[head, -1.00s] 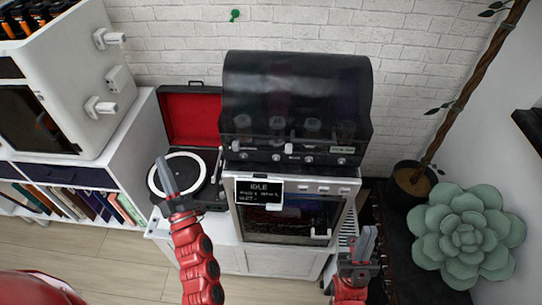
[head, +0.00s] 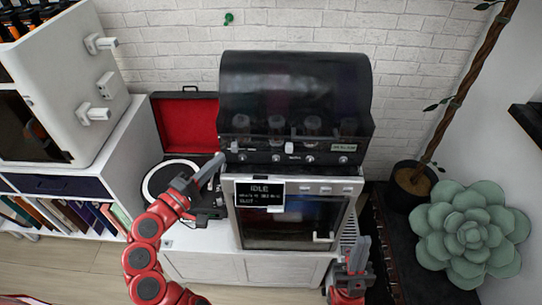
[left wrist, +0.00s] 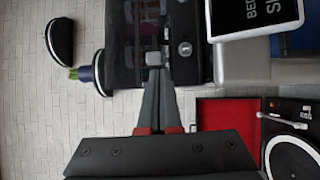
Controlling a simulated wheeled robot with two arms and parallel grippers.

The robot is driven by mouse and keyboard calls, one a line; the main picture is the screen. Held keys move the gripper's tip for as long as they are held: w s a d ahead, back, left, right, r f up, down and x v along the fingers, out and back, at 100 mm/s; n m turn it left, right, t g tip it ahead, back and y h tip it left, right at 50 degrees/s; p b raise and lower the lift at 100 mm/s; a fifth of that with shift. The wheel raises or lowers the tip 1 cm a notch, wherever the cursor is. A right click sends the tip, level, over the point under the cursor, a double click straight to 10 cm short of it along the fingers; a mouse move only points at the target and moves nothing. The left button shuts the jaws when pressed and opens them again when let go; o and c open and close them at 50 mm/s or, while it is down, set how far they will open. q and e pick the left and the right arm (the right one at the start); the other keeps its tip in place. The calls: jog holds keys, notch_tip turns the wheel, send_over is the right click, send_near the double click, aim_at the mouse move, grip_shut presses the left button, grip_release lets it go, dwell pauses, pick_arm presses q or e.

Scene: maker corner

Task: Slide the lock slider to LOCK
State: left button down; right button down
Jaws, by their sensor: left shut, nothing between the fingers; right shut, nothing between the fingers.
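A label (head: 342,148) at the strip's right end is too small to read surely. My left gripper (head: 219,158) is shut and empty, just left of the strip's left end. In the left wrist view its fingers (left wrist: 154,75) point at the dark panel; contact cannot be told. My right gripper (head: 361,247) is shut and empty, low at the right of the machine.
A turntable in an open red-lined case (head: 187,120) lies left. A white shelf (head: 125,150) is further left. A potted plant (head: 408,195) and succulent (head: 470,235) stand right.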

aim_at(289, 148)
pick_arm(q)
jog(key=s+d+m+g+h, duration=0.1)
jog(key=s+d+m+h, duration=0.1)
jog(key=s, duration=0.1)
jog(key=s+d+r+g, duration=0.1)
jog(key=shift+s+r+m+g+h, duration=0.1)
jog(key=shift+s+m+g+h, duration=0.2)
jog(key=shift+m+h, duration=0.1)
jog(key=p+x, duration=0.2)
jog(key=x, duration=0.7)
jog(key=shift+d+r+p, duration=0.15)
jog(key=shift+p, duration=0.25)
jog(key=d, duration=0.1)
jog(key=d+p, duration=0.1)
jog(key=d, duration=0.1)
jog(key=shift+w+d, duration=0.2)
jog(key=shift+w, duration=0.15)
jog(key=shift+d+p, duration=0.35)
jog(key=shift+d, duration=0.1)
